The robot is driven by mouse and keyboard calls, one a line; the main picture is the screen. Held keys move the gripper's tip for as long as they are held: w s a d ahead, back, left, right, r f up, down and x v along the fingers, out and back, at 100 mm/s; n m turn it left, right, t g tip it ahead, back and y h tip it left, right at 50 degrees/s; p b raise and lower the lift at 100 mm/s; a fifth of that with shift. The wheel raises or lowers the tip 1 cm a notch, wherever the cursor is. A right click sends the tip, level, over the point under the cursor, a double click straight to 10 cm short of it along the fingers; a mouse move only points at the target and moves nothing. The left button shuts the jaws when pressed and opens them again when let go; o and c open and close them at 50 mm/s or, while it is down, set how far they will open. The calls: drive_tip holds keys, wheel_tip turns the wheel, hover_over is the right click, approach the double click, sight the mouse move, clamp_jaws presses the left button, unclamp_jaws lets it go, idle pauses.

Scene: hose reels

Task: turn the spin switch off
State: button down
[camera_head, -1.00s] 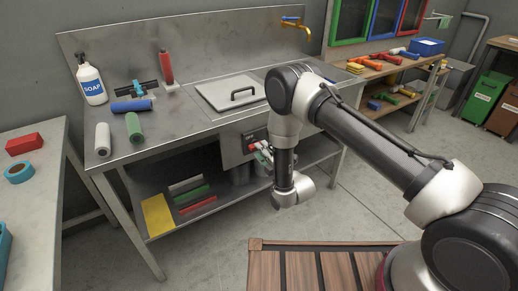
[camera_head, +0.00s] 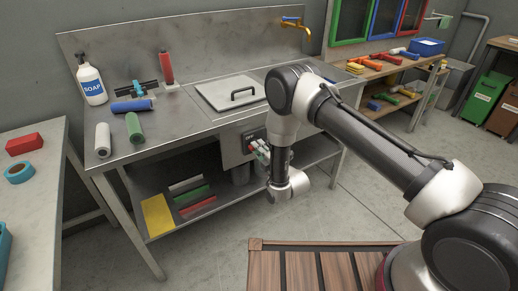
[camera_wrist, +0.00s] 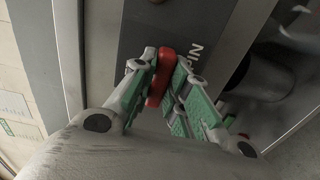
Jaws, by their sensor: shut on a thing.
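The spin switch has a red handle (camera_wrist: 161,78) on a dark plate (camera_wrist: 150,28) with pale letters, partly cut off in the wrist view. In the head view the plate (camera_head: 250,134) is on the front of the steel sink unit, below the lidded basin. My gripper (camera_wrist: 163,82), with green-padded fingers, is shut on the red handle, one finger on each side. In the head view my gripper (camera_head: 259,150) is at the sink front, partly hidden by my wrist. The handle's exact angle is hard to tell.
The sink bench (camera_head: 180,135) holds a soap bottle (camera_head: 91,82), coloured rollers and a lidded basin (camera_head: 230,92). A lower shelf (camera_head: 180,205) is under it. A slatted wooden platform (camera_head: 320,270) is in front. The floor between is clear.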

drive_tip(key=shift+m, duration=0.3)
drive_tip(key=shift+f+m, duration=0.1)
drive_tip(key=shift+m, duration=8.5)
drive_tip(key=c, duration=1.4)
unclamp_jaws()
drive_tip(key=shift+s, duration=0.1)
drive_tip(key=v, duration=1.2)
